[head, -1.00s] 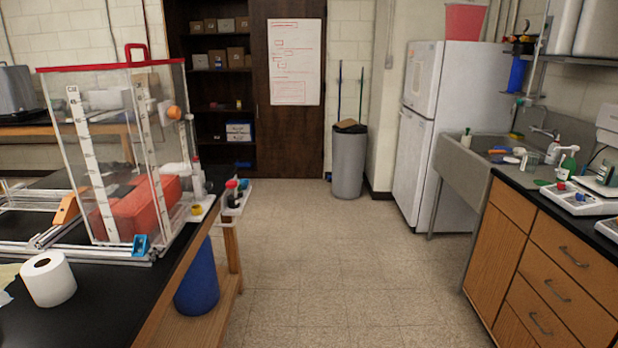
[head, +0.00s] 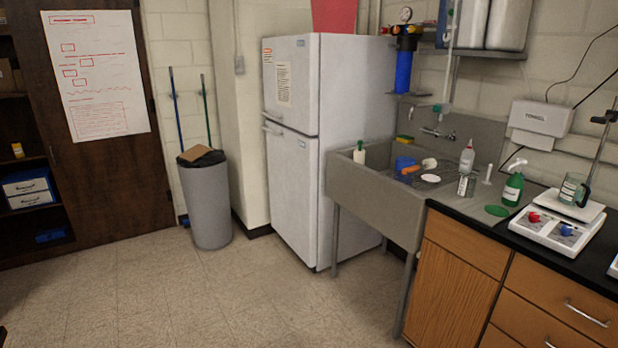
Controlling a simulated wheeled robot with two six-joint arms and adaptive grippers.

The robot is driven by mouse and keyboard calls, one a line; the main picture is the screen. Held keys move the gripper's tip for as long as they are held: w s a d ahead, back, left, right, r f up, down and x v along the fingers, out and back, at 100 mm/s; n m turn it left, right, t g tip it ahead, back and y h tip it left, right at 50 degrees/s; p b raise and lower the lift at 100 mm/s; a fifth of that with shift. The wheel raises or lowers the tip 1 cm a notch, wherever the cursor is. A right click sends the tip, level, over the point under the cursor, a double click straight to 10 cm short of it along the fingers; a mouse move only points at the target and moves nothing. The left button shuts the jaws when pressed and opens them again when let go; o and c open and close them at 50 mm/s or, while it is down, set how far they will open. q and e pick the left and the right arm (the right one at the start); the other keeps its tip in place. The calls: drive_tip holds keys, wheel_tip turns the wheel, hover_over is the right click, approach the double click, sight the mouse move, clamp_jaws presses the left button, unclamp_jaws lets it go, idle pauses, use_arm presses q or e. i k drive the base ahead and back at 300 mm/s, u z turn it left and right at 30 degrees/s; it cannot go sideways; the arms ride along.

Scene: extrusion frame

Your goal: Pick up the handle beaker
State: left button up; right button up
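A clear beaker with a dark handle (head: 572,190) stands upright on the white plate of a hotplate stirrer (head: 558,228) on the right counter. The handle is on the right side of the beaker. Neither of my grippers shows in the head view.
The black counter (head: 515,232) with wooden drawers (head: 545,300) runs along the right. A green spray bottle (head: 512,188) stands left of the stirrer. A sink (head: 375,205), a white fridge (head: 315,150) and a grey bin (head: 208,205) stand further left. The floor (head: 210,300) in front is clear.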

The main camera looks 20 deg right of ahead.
sight(574, 191)
drive_tip(key=z, duration=0.8)
drive_tip(key=i, duration=1.65)
drive_tip(key=z, duration=0.8)
